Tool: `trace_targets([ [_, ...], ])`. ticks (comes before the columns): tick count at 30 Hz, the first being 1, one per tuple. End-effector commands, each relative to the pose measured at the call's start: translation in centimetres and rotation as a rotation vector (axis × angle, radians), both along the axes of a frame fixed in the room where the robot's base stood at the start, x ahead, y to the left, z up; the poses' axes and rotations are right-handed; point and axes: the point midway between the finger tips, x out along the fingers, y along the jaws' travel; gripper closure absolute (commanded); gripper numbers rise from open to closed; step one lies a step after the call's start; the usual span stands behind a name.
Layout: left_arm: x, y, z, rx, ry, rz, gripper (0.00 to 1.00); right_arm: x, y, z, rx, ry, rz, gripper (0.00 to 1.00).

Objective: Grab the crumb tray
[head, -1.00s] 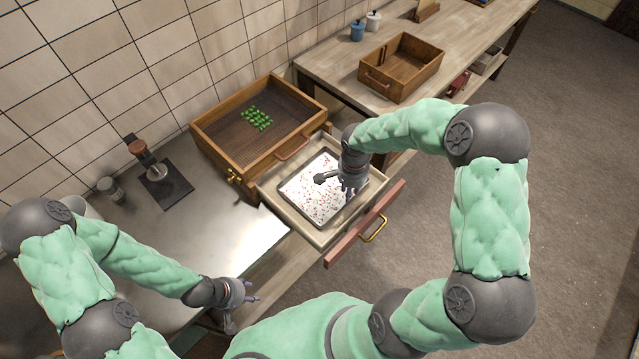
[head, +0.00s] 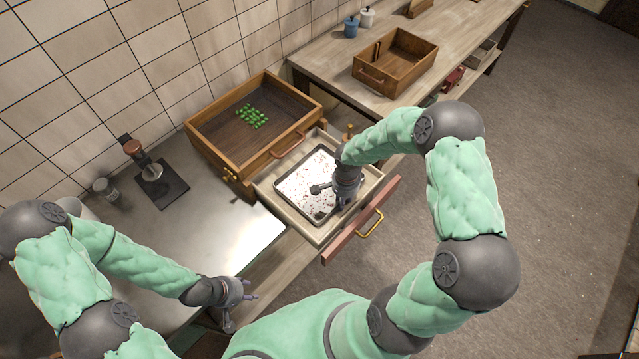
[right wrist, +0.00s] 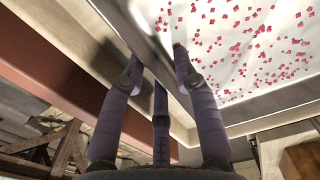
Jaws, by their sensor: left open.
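The crumb tray (head: 293,203) is a flat, dark-rimmed metal tray with a white bottom scattered with red crumbs. It lies in the pulled-out drawer (head: 270,200). My right gripper (head: 330,197) is at the tray's right side and hides part of that edge. In the right wrist view the crumb tray (right wrist: 235,50) fills the upper right. The fingers of my right gripper (right wrist: 157,68) are spread, seemingly on either side of the tray's rim; contact cannot be told. My left gripper (head: 248,302) is open and empty by the counter's front edge.
A wooden box (head: 205,130) with green pieces stands behind the drawer. A red drawer front with a brass handle (head: 371,223) bounds the drawer's near side. A coffee tamper (head: 142,158) stands on a dark mat at left. Another wooden box (head: 385,80) sits on the back table.

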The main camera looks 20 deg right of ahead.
Motion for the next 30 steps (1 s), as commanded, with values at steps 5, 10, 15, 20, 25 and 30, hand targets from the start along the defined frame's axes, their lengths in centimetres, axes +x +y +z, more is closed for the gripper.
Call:
trace_targets([
  [5,0.0,0.0,0.0,0.0,0.0,0.0,0.56,0.0,0.0,0.0,0.0,0.0,0.0,1.0],
  [10,0.0,0.0,0.0,0.0,0.0,0.0,0.56,0.0,0.0,0.1,-0.001,-0.001,0.0,1.0],
  [15,0.0,0.0,0.0,0.0,0.0,0.0,0.56,0.0,0.0,0.1,-0.001,0.0,0.0,1.0],
  [20,0.0,0.0,0.0,0.0,0.0,0.0,0.56,0.1,0.0,0.5,-0.001,-0.002,0.0,1.0],
  [25,0.0,0.0,-0.2,0.0,0.0,0.0,0.56,0.2,0.0,2.2,-0.002,-0.005,0.0,1.0],
  [30,0.0,0.0,-0.2,0.0,0.0,0.0,0.56,-1.1,0.3,4.7,-0.001,-0.004,0.0,1.0],
])
